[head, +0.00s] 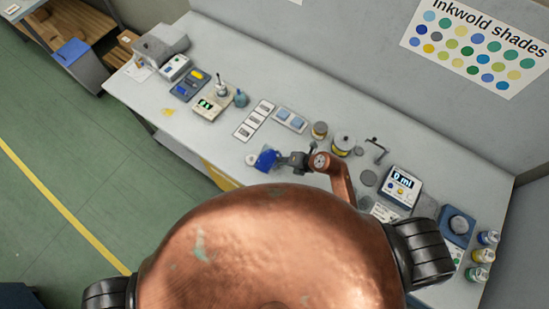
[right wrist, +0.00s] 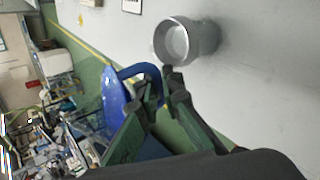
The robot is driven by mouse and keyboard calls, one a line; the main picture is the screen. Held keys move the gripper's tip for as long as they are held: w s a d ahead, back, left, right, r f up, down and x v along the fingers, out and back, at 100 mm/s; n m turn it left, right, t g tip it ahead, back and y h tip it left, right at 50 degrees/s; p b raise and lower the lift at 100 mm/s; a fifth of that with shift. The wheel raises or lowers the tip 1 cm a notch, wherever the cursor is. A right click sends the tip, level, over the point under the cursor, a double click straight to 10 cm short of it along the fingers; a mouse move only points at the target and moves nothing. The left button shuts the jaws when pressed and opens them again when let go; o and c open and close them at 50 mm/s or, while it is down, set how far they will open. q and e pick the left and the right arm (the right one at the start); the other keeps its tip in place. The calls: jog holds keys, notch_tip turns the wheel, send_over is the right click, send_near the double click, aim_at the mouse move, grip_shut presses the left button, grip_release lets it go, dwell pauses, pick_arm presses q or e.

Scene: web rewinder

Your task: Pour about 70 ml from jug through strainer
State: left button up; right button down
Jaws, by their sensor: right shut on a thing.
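The blue jug (head: 266,159) is near the front edge of the bench in the head view. My right gripper (head: 289,160) is shut on it from the right. In the right wrist view the blue jug (right wrist: 114,98) shows its curved handle between the fingers of my right gripper (right wrist: 158,98). What is inside the jug is hidden, and I cannot tell whether it touches the bench. A display (head: 402,181) reading 0 ml stands at the right. I cannot pick out the strainer for certain. My left gripper is not in view.
A metal cup (right wrist: 178,42) stands beside the gripper in the right wrist view. Tins (head: 343,143) and a bent hook stand (head: 376,148) are behind my right arm. Bottles (head: 481,256) line the right end. A white card strip (head: 254,121) lies behind the jug.

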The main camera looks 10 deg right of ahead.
jog(key=shift+s+a+r+m+g+y, duration=0.15)
jog(key=shift+r+m+g+y, duration=0.15)
jog(key=shift+y, duration=0.2)
dwell(0.7)
jog(key=shift+s+a, duration=0.3)
jog(key=shift+s, duration=0.25)
dwell(0.8)
jog(key=shift+s, duration=0.15)
jog(key=shift+w+f+g+y, duration=0.1)
jog(key=shift+w+g+y, duration=0.1)
jog(key=shift+g+y, duration=0.15)
dwell(0.4)
jog(key=shift+s+a+f+m+y, duration=0.25)
jog(key=shift+s+a+m+y, duration=0.05)
jog(key=shift+m+y, duration=0.1)
dwell(1.0)
jog(key=shift+w+r+n+h, duration=0.15)
jog(key=shift+r+n+h, duration=0.25)
jog(key=shift+r+h, duration=0.1)
jog(key=shift+d+f+t+h, duration=0.15)
jog(key=shift+f+t+h, duration=0.15)
jog(key=shift+t, duration=0.25)
jog(key=shift+n+h, duration=0.25)
jog(key=shift+n, duration=0.15)
jog(key=shift+w+d+f+t, duration=0.15)
jog(key=shift+w+t, duration=0.05)
jog(key=shift+t, duration=0.1)
